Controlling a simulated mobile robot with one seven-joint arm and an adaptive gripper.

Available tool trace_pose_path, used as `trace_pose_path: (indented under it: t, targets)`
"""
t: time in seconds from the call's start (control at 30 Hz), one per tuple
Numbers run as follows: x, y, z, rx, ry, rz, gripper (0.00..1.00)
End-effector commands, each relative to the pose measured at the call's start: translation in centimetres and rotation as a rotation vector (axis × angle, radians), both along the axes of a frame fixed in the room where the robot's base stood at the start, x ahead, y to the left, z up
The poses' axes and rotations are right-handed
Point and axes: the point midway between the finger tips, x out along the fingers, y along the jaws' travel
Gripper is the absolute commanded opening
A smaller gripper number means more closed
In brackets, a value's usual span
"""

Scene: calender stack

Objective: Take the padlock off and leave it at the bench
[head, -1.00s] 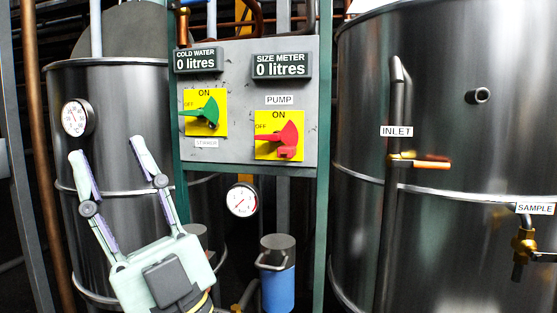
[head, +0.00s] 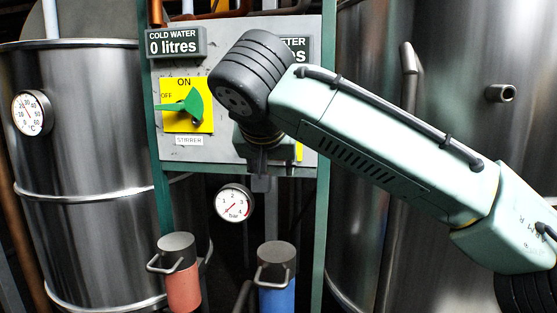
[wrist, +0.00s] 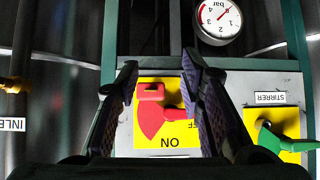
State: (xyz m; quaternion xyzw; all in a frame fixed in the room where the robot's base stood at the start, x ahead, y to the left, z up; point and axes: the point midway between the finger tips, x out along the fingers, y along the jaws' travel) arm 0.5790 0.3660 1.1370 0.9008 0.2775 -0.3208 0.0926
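The red padlock (wrist: 150,91) hangs at the red pump switch (wrist: 158,122), upside down in the wrist view. The switch handle is turned off the ON mark on its yellow plate (wrist: 182,137). My gripper (wrist: 160,66) is open, with one finger on each side of the padlock and switch. I cannot tell whether either finger touches them. No bench shows in either view.
The green stirrer switch (head: 185,106) sits beside the pump switch on the grey panel (head: 225,60). A pressure gauge (head: 234,203) and the red (head: 183,285) and blue (head: 277,298) canisters are below. Steel tanks stand left (head: 85,120) and right (head: 450,90).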

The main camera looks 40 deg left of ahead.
Motion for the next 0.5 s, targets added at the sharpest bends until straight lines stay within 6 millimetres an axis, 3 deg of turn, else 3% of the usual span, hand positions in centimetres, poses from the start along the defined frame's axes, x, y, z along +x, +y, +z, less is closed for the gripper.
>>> trace_pose_path:
  t: [0.13,0.5]
  targets:
    - [0.6,-0.9,0.1,-0.022,0.012,-0.051,0.35]
    - [3.8,1.1,0.3,-0.020,0.012,-0.048,0.35]
